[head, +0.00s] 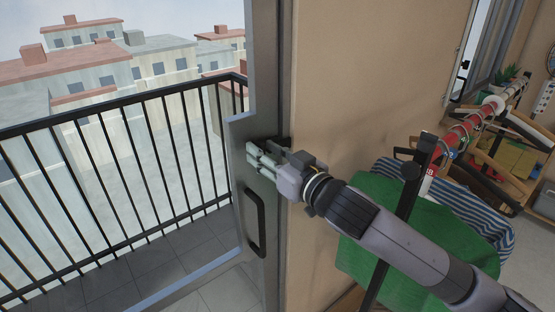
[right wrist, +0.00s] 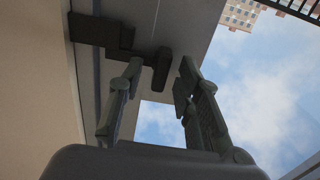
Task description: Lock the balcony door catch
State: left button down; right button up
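The balcony door (head: 266,90) is a grey metal-framed door with a dark pull handle (head: 255,222) low on its frame. The door catch (head: 281,141) is a dark fitting at the door's edge beside the beige wall, partly hidden behind my right gripper in the head view. My right gripper (head: 256,160) is at the catch, above the pull handle. In the right wrist view its two fingers are apart, and the dark stepped catch (right wrist: 103,34) has its end between or just behind the fingertips. I cannot tell whether they touch it. My left gripper is not in view.
A black balcony railing (head: 120,130) and rooftops lie beyond the door. The beige wall (head: 350,80) stands close beside my right arm. A clothes rail (head: 470,122) with hangers, a green cloth (head: 370,235) and a striped cloth (head: 462,205) are at the right.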

jog(key=v, duration=1.1)
jog(key=shift+s+d, duration=0.15)
jog(key=shift+s, duration=0.15)
